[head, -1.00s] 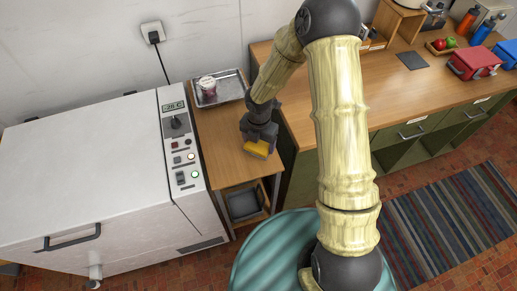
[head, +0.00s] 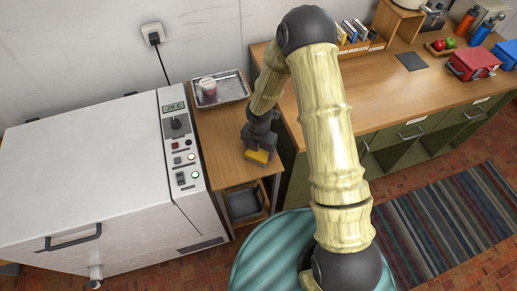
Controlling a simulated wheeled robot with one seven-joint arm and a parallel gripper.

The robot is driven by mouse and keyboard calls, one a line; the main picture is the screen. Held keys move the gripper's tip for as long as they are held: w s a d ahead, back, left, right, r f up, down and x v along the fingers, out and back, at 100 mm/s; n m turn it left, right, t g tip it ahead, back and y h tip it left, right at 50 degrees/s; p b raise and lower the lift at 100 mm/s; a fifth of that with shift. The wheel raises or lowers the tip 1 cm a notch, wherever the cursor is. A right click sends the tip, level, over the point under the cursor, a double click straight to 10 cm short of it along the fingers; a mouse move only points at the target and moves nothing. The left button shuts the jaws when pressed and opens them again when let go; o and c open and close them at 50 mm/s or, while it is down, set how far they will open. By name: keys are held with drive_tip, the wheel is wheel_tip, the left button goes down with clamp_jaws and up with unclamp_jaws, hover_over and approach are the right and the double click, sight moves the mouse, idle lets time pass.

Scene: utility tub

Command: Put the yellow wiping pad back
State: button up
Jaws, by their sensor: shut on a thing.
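The yellow wiping pad (head: 257,157) is at the front part of the small wooden side table (head: 212,142). My gripper (head: 257,150) is shut on the pad from above, and its dark body hides the pad's rear part. The pad is close to the table's front right edge. I cannot tell from this view whether the pad touches the tabletop or is just above it.
A metal tray (head: 236,89) holding a small jar (head: 208,86) sits at the table's back. A white freezer-like unit (head: 90,170) stands to the left. The wooden counter (head: 400,85) is to the right. Bare tabletop lies left of my gripper.

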sight(259, 151)
drive_tip(key=shift+f, duration=0.15)
drive_tip(key=o, duration=1)
drive_tip(key=shift+c, duration=0.2)
wheel_tip(259, 151, up, 12)
drive_tip(key=shift+r+b, duration=0.2)
drive_tip(key=shift+b, duration=0.2)
drive_tip(key=s+d+r+m+t, duration=0.1)
drive_tip(key=s+d+r+m, duration=0.4)
drive_tip(key=m, duration=1)
drive_tip(key=s+d+r+m+t, duration=0.1)
drive_tip(key=s+d+r+m, duration=0.5)
drive_tip(key=m, duration=0.9)
drive_tip(key=shift+s+d+r+t, duration=0.15)
drive_tip(key=shift+s+d+t, duration=0.15)
drive_tip(key=shift+s+d, duration=0.7)
